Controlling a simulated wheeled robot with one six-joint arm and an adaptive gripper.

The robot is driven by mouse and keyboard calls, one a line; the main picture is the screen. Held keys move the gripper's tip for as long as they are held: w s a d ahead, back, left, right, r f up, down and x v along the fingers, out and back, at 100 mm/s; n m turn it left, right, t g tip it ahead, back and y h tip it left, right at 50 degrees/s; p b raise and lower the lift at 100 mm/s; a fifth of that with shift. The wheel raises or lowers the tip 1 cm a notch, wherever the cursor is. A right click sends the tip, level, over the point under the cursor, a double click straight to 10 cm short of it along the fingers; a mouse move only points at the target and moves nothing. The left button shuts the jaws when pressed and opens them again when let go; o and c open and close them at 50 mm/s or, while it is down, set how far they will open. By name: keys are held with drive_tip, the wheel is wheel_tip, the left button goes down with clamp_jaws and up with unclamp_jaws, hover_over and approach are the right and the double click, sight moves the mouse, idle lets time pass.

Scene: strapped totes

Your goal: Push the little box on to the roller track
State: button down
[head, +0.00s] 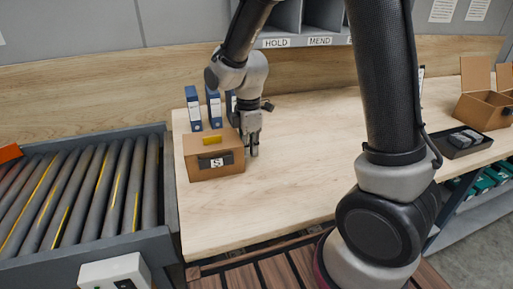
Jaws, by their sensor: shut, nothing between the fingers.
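A small brown box (213,161) with a yellow patch on top and a dark label with a white mark on its front stands upright on the light wooden table (285,185), near its left edge. The roller track (90,195), grey rollers in a dark frame, lies just left of the table. My gripper (252,152) points down at the box's right side, fingers shut and empty. It is very close to that side; I cannot tell if it touches.
Blue binders (214,108) stand behind the box. At the right are an open cardboard box (485,108) and a black tray (462,141) with dark items. A white control box (117,272) sits at the track's front. The table's middle is clear.

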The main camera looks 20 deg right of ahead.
drive_tip(key=a, duration=3.2)
drive_tip(key=shift+s+a, duration=0.3)
drive_tip(key=shift+a, duration=0.1)
drive_tip(key=shift+d, duration=0.1)
